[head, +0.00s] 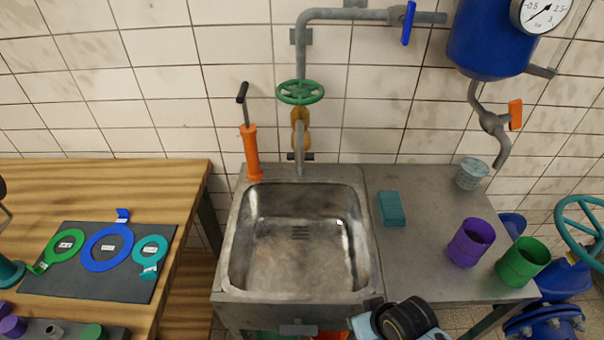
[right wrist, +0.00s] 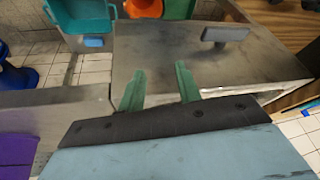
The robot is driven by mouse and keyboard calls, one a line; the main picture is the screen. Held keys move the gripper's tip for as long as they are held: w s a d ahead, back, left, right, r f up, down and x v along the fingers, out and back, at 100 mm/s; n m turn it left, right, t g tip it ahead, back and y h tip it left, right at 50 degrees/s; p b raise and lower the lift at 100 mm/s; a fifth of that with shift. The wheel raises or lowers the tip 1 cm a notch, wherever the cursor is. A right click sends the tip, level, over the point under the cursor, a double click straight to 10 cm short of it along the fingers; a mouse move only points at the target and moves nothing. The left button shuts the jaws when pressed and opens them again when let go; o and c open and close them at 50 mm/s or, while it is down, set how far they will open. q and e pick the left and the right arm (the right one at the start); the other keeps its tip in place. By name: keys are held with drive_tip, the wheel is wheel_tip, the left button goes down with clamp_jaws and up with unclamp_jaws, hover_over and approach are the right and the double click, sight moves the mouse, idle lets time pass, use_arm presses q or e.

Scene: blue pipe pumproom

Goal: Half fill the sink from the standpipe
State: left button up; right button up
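The metal sink (head: 236,245) is in the middle of the head view; its basin looks empty, with drain slots (head: 300,232) showing. The standpipe (head: 301,60) rises behind it, with a green handwheel (head: 300,92), a brass valve body and a spout over the basin's back edge. No water stream shows. A blue lever (head: 408,23) sits on the upper pipe. My right wrist (head: 405,318) is at the sink's front right corner. In the right wrist view my right gripper (right wrist: 160,84) is open and empty before the sink's front. My left gripper is out of view.
A grey handle (right wrist: 225,34) projects from the sink front. An orange hand pump (head: 251,150) stands left of the spout. The counter holds a teal sponge (head: 391,208), clear cup (head: 472,173), purple cup (head: 470,243) and green cup (head: 522,262). A wooden table (head: 110,180) is left.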

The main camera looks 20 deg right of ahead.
wheel_tip(320, 180, up, 11)
drive_tip(key=t+p, duration=0.1)
drive_tip(key=p, duration=0.1)
drive_tip(key=m+t+y, duration=0.7)
drive_tip(key=m+t, duration=0.3)
drive_tip(key=m, duration=0.3)
approach(308, 103)
drive_tip(key=x, duration=1.2)
drive_tip(key=shift+w+a+p, duration=0.25)
drive_tip(key=shift+w+p, duration=0.05)
clamp_jaws()
